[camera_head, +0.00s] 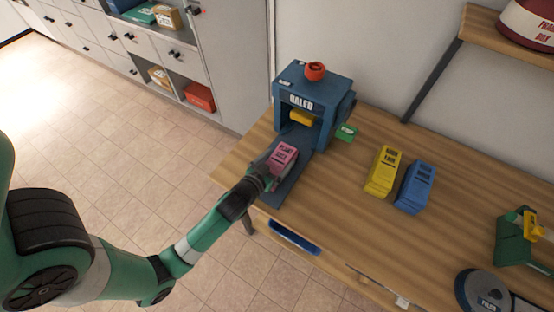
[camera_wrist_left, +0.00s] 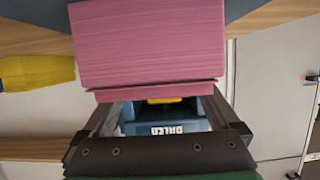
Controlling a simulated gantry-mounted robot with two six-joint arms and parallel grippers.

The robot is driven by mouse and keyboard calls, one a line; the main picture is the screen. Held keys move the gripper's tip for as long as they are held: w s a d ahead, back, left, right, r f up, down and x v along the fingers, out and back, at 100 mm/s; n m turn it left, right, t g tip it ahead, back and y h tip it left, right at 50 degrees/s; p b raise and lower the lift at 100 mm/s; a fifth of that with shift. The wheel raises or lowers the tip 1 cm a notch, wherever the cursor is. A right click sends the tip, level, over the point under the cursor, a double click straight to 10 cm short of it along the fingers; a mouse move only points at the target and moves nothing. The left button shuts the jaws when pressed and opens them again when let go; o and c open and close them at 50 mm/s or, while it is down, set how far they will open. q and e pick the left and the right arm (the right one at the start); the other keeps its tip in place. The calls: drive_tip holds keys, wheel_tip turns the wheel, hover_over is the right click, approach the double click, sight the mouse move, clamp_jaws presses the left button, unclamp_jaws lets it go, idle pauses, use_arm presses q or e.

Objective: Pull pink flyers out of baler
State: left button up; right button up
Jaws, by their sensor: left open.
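The blue baler (camera_head: 338,84) stands at the back left of the wooden table, with a yellow part in its front opening. A stack of pink flyers (camera_head: 284,152) lies on the baler's flat blue tray (camera_head: 296,180), outside the opening. My left gripper (camera_head: 271,174) is open at the near end of the pink flyers. In the left wrist view the pink flyers (camera_wrist_left: 150,45) fill the top middle, by the fingertips of my left gripper (camera_wrist_left: 165,100); I cannot tell whether they touch. The baler (camera_wrist_left: 165,115) shows between the fingers. My right gripper is out of view.
Yellow flyers (camera_head: 384,170) and blue flyers (camera_head: 415,187) stand in stacks right of the baler. A small green block (camera_head: 346,132) lies beside the baler. A green and yellow device (camera_head: 522,238) and a dark round item (camera_head: 482,292) are at the right. The table's middle front is clear.

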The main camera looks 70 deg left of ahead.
use_arm(q)
drive_tip(key=p+v, duration=0.1)
drive_tip(key=v, duration=1)
drive_tip(key=shift+s+d+r, duration=0.1)
drive_tip(key=shift+s+d, duration=0.1)
drive_tip(key=shift+s, duration=0.05)
